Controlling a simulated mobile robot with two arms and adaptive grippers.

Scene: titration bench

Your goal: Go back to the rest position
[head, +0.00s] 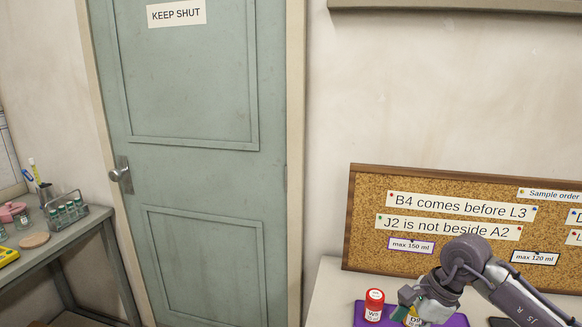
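My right arm comes in from the lower right, and its gripper (408,303) is at the purple tray (458,321) on the bench. The gripper is close to a jar with a yellow label (412,317), which it partly covers. I cannot tell whether the fingers touch or hold that jar. A red jar with a white label (373,306) stands upright on the tray just left of the gripper. My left gripper is out of view.
A cork board (365,215) with pinned notes stands behind the tray. A closed green door (200,170) is in the middle. At left, a grey bench (60,245) holds a vial rack (66,212), a pink pot (12,211) and a round wooden disc (34,240).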

